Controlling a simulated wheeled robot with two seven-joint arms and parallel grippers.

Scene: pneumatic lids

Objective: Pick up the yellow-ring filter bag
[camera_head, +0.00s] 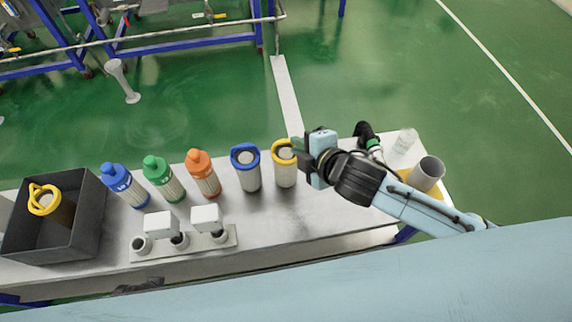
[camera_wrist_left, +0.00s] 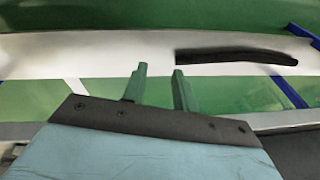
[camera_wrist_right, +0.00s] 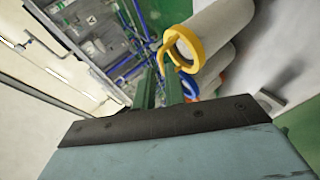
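The yellow-ring filter bag (camera_head: 285,173) is a pale cylinder with a yellow ring and handle, upright at the far side of the table, right of the blue-ring bag. My right gripper (camera_head: 300,151) is at its ring from the right. In the right wrist view the bag (camera_wrist_right: 221,30) is close, and the fingers (camera_wrist_right: 158,82) are close together on the yellow handle, with a narrow gap between them. Contact is partly hidden. The bag appears to stand on the table. My left gripper (camera_wrist_left: 157,80) is open and empty; it is outside the head view.
A blue-ring bag (camera_head: 247,172) stands close beside it. Orange, green and blue capped filters (camera_head: 203,176) stand further left. A dark bin (camera_head: 84,222) holds another yellow-ring item (camera_head: 44,200). A lidded rack (camera_head: 187,246) sits in front. A grey cylinder (camera_head: 427,174) and clear bottle (camera_head: 405,140) are right.

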